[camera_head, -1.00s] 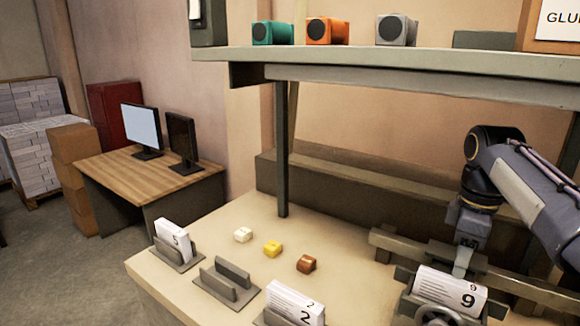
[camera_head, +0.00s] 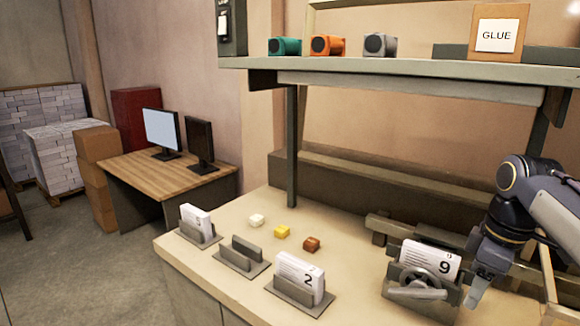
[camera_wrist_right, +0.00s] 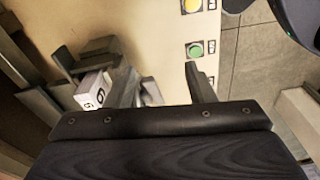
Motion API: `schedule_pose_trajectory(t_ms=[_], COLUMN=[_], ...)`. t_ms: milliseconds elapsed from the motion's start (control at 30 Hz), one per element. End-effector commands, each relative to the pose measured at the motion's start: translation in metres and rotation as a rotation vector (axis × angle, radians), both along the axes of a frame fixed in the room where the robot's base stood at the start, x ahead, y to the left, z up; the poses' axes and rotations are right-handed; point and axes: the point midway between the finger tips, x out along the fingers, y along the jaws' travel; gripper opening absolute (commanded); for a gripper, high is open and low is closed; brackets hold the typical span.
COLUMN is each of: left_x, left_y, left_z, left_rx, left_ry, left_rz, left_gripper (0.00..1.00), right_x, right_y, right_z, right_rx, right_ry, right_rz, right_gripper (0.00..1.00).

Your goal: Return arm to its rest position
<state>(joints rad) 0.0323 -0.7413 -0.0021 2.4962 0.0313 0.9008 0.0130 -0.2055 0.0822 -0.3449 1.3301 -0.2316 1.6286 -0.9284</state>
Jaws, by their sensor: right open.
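My right gripper (camera_head: 478,292) hangs at the right of the workbench, just right of the clamp holder with the stack of sheets marked 9 (camera_head: 430,258). In the right wrist view its fingers (camera_wrist_right: 166,88) are apart with nothing held between them. The stack marked 9 (camera_wrist_right: 93,92) also shows there, to the left of the fingers. The stack sits in the grey holder behind a round handwheel (camera_head: 415,285). My left gripper is not in view.
The holder with stack 2 (camera_head: 300,276), an empty holder (camera_head: 241,257) and the holder with stack 5 (camera_head: 197,221) stand along the bench's left part. Small white, yellow and brown blocks lie behind them. Yellow (camera_wrist_right: 191,5) and green (camera_wrist_right: 195,49) buttons line the bench edge.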

Motion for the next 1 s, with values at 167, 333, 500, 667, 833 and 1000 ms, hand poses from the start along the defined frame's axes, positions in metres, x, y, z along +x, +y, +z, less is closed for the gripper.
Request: schedule_pose_trajectory(t_ms=[167,333,500,667,833,1000], left_x=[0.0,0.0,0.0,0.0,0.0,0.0], left_y=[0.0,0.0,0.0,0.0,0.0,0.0], left_z=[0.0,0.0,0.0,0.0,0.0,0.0], left_rx=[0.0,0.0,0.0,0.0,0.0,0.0], left_ry=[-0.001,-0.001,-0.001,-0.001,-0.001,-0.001], left_rz=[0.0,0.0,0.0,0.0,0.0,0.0], left_gripper=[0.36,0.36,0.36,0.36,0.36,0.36], right_x=[-0.025,-0.055,-0.104,-0.146,-0.168,-0.172], right_y=[0.012,0.035,0.078,0.12,0.142,0.146], right_z=[-0.012,-0.03,-0.062,-0.102,-0.131,-0.137], right_rx=[0.074,0.166,0.302,0.414,0.472,0.485], right_ry=[-0.048,-0.101,-0.167,-0.205,-0.219,-0.22], right_rz=[-0.104,-0.244,-0.469,-0.697,-0.839,-0.872], right_gripper=[0.49,0.49,0.49,0.49,0.49,0.49])
